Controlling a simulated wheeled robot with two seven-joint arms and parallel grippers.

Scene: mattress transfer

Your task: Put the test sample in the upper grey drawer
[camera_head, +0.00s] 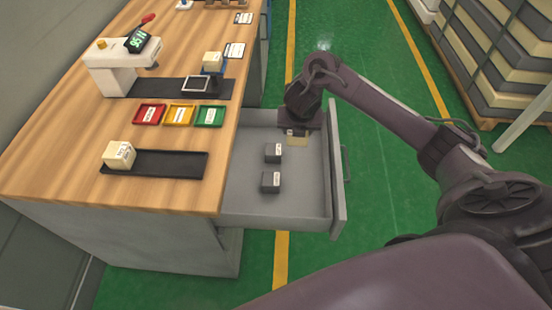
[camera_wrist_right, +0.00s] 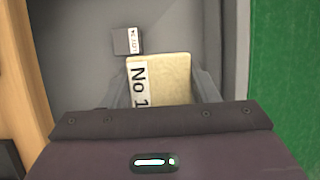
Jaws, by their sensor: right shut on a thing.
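The upper grey drawer (camera_head: 300,205) is pulled out from the workbench in the head view. My right gripper (camera_head: 297,128) reaches down over its far part and is shut on a cream block (camera_head: 298,141), the test sample. In the right wrist view this block (camera_wrist_right: 172,72) sits between the fingers, with a white label reading "No 1". The drawer floor is close below it; I cannot tell whether the block touches it. Two dark grey blocks (camera_head: 273,152) with white labels lie in the drawer nearer to me. One dark block (camera_wrist_right: 126,41) also shows beyond the held block. My left gripper is out of view.
The wooden bench (camera_head: 60,165) holds a white tester (camera_head: 110,62), red, yellow and green trays (camera_head: 180,115), and a cream block (camera_head: 118,155) on a black tray (camera_head: 180,166). Another cream block (camera_head: 212,61) stands farther back. A loaded pallet (camera_head: 490,50) stands at the upper right.

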